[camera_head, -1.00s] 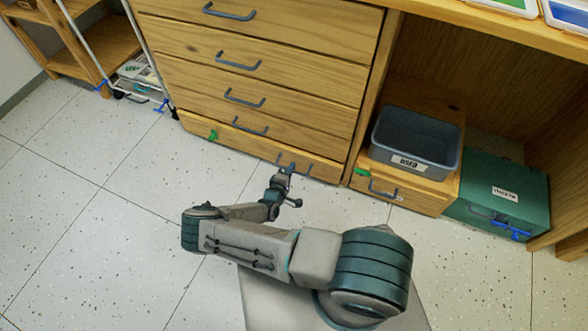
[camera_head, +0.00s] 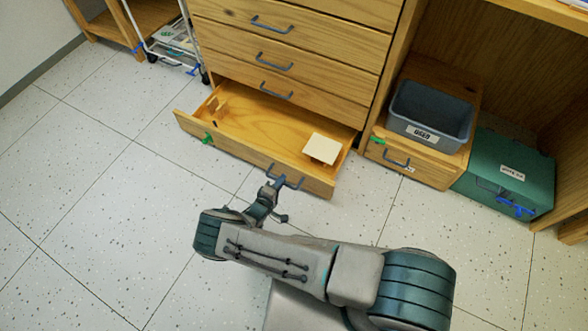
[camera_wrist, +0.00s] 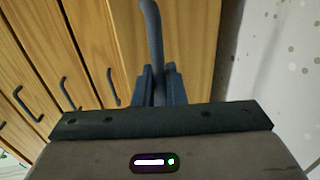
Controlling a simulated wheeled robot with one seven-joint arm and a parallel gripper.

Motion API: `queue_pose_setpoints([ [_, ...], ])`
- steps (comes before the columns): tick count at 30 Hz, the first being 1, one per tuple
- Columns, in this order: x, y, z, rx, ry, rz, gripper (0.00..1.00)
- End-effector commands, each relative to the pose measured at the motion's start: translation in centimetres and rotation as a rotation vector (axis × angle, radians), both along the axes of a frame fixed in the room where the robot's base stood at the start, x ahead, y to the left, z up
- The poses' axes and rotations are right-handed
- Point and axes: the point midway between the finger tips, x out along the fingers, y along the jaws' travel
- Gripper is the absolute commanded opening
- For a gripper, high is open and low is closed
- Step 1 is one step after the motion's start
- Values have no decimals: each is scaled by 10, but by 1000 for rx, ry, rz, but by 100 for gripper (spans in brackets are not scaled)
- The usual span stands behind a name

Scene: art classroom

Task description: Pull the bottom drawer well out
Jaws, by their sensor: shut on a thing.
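The bottom drawer (camera_head: 262,139) of the wooden drawer unit stands open in the head view, its inside showing. A pale square block (camera_head: 322,149) lies in it at the right, and a small wooden piece (camera_head: 216,107) lies at its left end. A green tab (camera_head: 207,138) sits on the left of its front. My gripper (camera_head: 273,185) is at the grey handle (camera_head: 287,178) on the drawer front. In the wrist view, my gripper (camera_wrist: 159,86) is shut on the handle bar (camera_wrist: 152,40), one finger on each side.
The drawers above (camera_head: 290,62) are closed. To the right stand a low wooden box with a handle (camera_head: 419,168), a grey bin (camera_head: 428,111) on top of it, and a green case (camera_head: 507,178). A white trolley (camera_head: 170,43) stands at the left. The floor (camera_head: 130,200) in front is clear.

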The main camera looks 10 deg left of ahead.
Motion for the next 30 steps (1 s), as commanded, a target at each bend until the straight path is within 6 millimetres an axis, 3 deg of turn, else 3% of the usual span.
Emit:
queue_pose_setpoints([
  [3,-18,6,1,-1,0,2,0],
  [9,-33,10,0,-2,0,0,0],
  [23,-36,11,0,-1,0,-3,0],
  [24,-36,11,0,-1,0,-3,16],
  [25,-36,11,0,-1,0,-3,24],
  [30,-36,11,0,0,0,-3,26],
])
